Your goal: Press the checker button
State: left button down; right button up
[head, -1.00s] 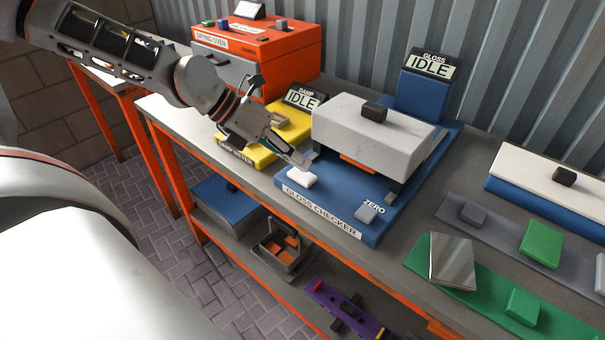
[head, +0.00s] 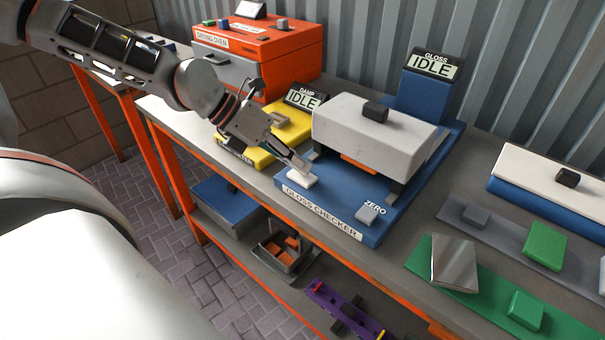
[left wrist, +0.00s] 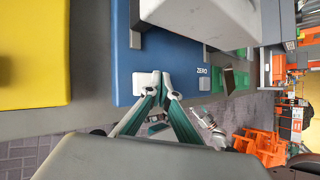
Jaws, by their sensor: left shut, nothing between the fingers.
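The blue gloss checker (head: 335,212) stands on the bench. Its display (head: 433,66) reads IDLE. A white button (head: 301,177) sits at its front left corner, and a grey ZERO button (head: 366,213) at its front right. My left gripper (head: 306,168) is shut and empty, fingers pointing down, with its tips at the white button. In the left wrist view the fingertips (left wrist: 161,73) overlap the edge of the white button (left wrist: 143,82); whether they touch or press it I cannot tell. The ZERO button (left wrist: 204,84) lies apart to their right.
The yellow damp meter (head: 250,150), also reading IDLE, stands left of the checker, behind my left gripper. The checker's white upper block (head: 345,125) rises close behind the fingers. An orange drying oven (head: 280,50) stands farther back. Panels with green blocks (head: 545,245) lie at right.

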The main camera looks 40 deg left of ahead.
aim_at(299, 175)
pick_arm(q)
jog(key=shift+f, duration=0.3)
pick_arm(e)
jog(key=shift+s+f, duration=0.15)
jog(key=shift+f, duration=0.15)
pick_arm(q)
jog(key=shift+r, duration=0.1)
pick_arm(e)
jog(key=shift+r, duration=0.1)
pick_arm(q)
jog(key=shift+r, duration=0.85)
pick_arm(e)
jog(key=shift+w+r, duration=0.25)
jog(key=shift+r, duration=0.15)
pick_arm(q)
jog(key=shift+r, duration=0.1)
jog(key=shift+r+p, duration=0.9)
jog(key=shift+r, duration=1.6)
pick_arm(e)
jog(key=r, duration=0.1)
jog(key=w+r, duration=0.1)
jog(key=shift+w+r, duration=0.1)
jog(key=shift+r, duration=0.2)
pick_arm(q)
jog(key=shift+f, duration=0.1)
